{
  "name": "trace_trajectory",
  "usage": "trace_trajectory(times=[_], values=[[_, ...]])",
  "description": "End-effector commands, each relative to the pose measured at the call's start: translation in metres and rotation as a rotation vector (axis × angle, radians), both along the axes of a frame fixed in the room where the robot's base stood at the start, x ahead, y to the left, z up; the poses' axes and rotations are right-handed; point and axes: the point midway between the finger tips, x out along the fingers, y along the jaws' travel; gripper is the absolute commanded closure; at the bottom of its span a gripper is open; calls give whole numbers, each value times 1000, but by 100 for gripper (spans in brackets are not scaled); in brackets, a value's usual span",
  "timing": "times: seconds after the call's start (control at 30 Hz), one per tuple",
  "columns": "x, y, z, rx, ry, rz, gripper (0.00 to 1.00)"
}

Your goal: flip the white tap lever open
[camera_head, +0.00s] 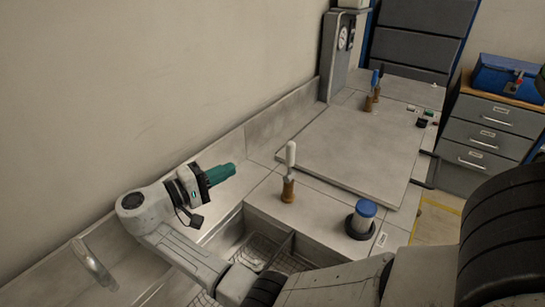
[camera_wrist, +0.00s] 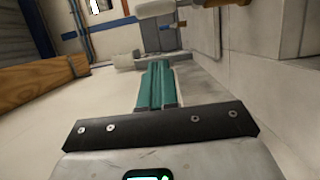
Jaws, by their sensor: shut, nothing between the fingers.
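The white tap lever (camera_head: 291,153) points upright from a brass-coloured tap body (camera_head: 288,190) on the bench, near the back edge of the sink. In the wrist view, a white rounded bar (camera_wrist: 155,8) beside a brass-coloured part is cut by the top edge; it appears to be the same lever. My gripper (camera_head: 230,170) has teal fingers and is to the left of the lever, apart from it, pointing toward the right. The fingers (camera_wrist: 158,78) are shut together with nothing between them.
A sink basin with a grate (camera_head: 258,250) lies below the gripper. A blue-topped cylinder (camera_head: 362,217) stands right of the tap. A flat grey plate (camera_head: 360,150) lies behind. Blue-handled taps (camera_head: 375,80) and a gauge column (camera_head: 340,45) stand farther back. The wall runs along the left.

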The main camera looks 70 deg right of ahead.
Motion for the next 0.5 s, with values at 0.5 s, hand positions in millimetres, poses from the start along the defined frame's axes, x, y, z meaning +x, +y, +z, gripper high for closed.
trace_trajectory(times=[0.5], values=[[-24,-38,3,1,-2,-5,100]])
